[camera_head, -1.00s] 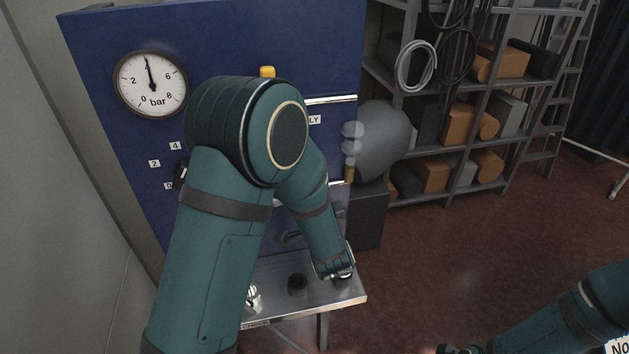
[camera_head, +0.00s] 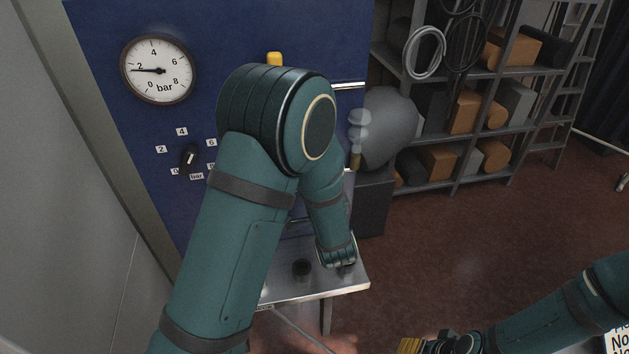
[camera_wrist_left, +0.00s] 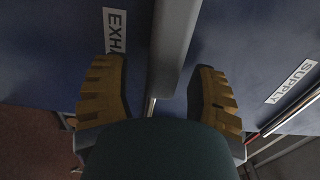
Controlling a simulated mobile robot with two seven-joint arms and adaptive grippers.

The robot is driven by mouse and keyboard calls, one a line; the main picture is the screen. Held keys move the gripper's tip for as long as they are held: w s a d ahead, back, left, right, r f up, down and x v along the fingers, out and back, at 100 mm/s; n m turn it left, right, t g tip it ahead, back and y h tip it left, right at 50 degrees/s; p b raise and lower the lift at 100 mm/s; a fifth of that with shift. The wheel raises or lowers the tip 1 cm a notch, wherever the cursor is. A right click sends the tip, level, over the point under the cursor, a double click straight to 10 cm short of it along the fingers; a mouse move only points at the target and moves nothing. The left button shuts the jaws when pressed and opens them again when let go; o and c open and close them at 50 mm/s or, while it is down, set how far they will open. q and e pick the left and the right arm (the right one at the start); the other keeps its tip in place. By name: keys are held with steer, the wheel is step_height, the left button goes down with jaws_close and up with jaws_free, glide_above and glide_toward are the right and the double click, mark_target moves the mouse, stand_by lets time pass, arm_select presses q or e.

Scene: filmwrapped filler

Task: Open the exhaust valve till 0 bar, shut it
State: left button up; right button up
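A round white gauge (camera_head: 158,70) on the blue panel has its needle pointing left, close to the 2 mark. In the left wrist view my left gripper (camera_wrist_left: 161,66) is open, its two ribbed yellow fingers apart. A grey bar (camera_wrist_left: 176,42), seemingly a valve lever, stands between them; I cannot tell whether it touches a finger. A partly hidden label reading EXHA (camera_wrist_left: 115,32) is beside it. In the head view my arm hides the left gripper and the valve. My right gripper (camera_head: 425,346) is partly cut off at the bottom edge.
A SUPPLY label (camera_wrist_left: 291,82) sits on the panel right of the fingers. A black knob (camera_head: 190,158) is ringed by number labels. Pale translucent puffs (camera_head: 359,133) hang above a brass fitting. A metal bench (camera_head: 335,283) stands below; shelves (camera_head: 470,85) stand right.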

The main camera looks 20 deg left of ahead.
arm_select(q)
steer(key=shift+s+d, duration=0.1)
steer(key=v, duration=1.1)
steer(key=shift+s+d, duration=0.25)
steer(key=shift+s, duration=0.05)
